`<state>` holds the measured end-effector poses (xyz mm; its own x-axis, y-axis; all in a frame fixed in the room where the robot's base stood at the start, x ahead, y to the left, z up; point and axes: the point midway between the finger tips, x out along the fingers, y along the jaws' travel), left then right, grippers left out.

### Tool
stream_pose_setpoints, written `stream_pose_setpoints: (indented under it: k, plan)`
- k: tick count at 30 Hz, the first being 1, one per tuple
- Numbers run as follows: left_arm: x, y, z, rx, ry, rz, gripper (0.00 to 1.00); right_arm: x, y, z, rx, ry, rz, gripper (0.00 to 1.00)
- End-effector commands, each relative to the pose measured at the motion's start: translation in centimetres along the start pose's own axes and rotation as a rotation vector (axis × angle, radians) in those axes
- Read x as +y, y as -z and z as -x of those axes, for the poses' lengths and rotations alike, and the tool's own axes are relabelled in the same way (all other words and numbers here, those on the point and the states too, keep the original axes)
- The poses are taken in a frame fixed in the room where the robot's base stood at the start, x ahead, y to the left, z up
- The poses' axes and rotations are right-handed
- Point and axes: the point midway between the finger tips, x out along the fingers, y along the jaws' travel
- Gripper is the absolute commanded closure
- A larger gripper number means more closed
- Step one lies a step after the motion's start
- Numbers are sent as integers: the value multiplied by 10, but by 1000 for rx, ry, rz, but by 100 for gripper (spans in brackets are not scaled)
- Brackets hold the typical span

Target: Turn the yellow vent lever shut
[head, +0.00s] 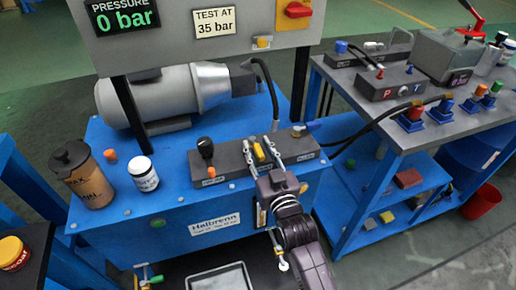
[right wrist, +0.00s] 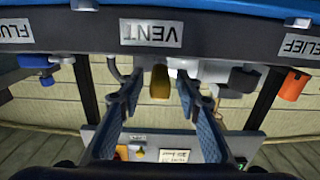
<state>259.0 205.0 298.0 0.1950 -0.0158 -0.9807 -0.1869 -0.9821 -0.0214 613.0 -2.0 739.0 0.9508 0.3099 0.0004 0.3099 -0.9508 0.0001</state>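The yellow vent lever (head: 259,153) stands on the dark valve block (head: 233,160) on top of the blue power unit. In the right wrist view the yellow lever (right wrist: 160,82) shows near the VENT label (right wrist: 151,33). My right gripper (head: 268,162) comes from the front and reaches the block at the lever. Its fingers are open, one on each side of the lever in the right wrist view (right wrist: 160,98), with gaps between. I cannot tell whether the lever is deep between the fingertips. My left gripper is not in view.
A black knob (head: 205,148) stands left of the lever. An orange knob (right wrist: 295,84) is under the RELIEF label and a blue fitting (right wrist: 38,63) under FLUSH. A brown bottle (head: 85,180) and white jar (head: 144,174) stand left. The display (head: 124,17) reads 0 bar.

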Motion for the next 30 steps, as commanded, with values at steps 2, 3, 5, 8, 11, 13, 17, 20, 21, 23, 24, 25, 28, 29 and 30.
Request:
stream_pose_setpoints:
  k: [2,3,5,8,11,13,17,20,21,23,24,25,28,29,30]
  plan:
    - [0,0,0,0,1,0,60,0,0,-1,0,0,0,68]
    - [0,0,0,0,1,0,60,0,0,0,-1,0,0,68]
    - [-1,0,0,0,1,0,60,0,0,0,-1,0,0,68]
    - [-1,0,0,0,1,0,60,0,0,0,-1,0,0,75]
    - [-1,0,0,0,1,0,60,0,0,0,-1,0,0,86]
    - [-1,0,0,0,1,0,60,0,0,0,-1,0,0,93]
    - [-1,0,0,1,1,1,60,0,0,0,-1,0,0,100]
    - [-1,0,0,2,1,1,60,0,0,0,-1,0,0,100]
    - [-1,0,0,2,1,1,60,0,0,0,-1,0,0,100]
    - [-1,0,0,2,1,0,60,0,0,0,-1,0,0,100]
    - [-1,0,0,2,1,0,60,0,0,0,-1,0,0,100]
    - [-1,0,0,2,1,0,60,0,0,0,-1,0,0,100]
    - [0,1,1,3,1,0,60,2,0,-1,-1,2,1,100]
    - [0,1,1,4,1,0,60,3,0,-2,0,4,2,100]
    - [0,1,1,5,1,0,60,5,0,-3,0,7,4,100]
